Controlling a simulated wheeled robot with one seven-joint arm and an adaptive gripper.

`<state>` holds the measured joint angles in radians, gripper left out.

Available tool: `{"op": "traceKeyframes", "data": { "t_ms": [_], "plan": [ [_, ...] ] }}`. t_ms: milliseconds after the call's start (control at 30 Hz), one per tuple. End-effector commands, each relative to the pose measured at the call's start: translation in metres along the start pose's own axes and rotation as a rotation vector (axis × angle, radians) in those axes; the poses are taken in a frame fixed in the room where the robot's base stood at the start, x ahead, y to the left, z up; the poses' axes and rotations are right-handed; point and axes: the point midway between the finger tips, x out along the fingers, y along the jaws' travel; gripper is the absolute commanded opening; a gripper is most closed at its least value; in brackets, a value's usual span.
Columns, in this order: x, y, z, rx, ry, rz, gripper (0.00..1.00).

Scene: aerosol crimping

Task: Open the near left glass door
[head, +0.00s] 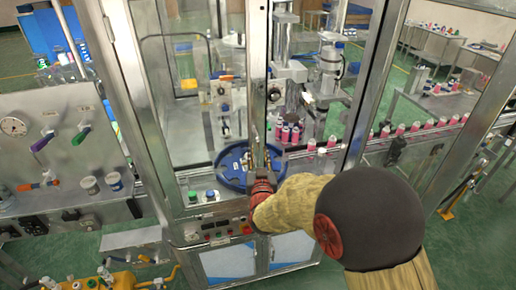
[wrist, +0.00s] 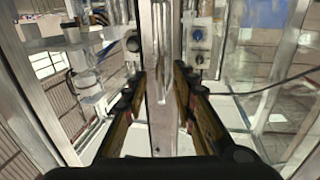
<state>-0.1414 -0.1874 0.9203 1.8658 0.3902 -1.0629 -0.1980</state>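The near left glass door (head: 185,120) is a tall clear pane in a metal frame on the front of the machine, and it looks shut. My gripper (head: 259,150) is at the upright metal post on the pane's right side, in front of the glass. In the wrist view, the two dark fingers of my gripper (wrist: 160,78) stand apart, one on each side of a pale upright bar (wrist: 161,105). A thin curved strip, perhaps the door handle (wrist: 157,45), runs along this bar. I cannot tell whether the fingers touch it. My wrist hides the post's lower part.
Behind the glass are a blue round table (head: 232,182) and a metal press column (head: 290,70). Pink cans (head: 415,127) line a conveyor at right. A valve panel (head: 65,140) stands at left. A button panel (head: 218,230) sits below the door.

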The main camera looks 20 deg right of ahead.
Motion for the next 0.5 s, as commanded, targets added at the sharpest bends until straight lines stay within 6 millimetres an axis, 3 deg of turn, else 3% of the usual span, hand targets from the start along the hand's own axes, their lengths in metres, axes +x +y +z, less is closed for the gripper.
{"op": "traceKeyframes", "data": {
  "t_ms": [200, 500],
  "plan": [
    [0.021, 0.000, 0.000, 0.000, -0.001, 0.000, 0.27],
    [0.025, 0.000, 0.000, 0.000, -0.001, -0.001, 0.27]
  ]
}}
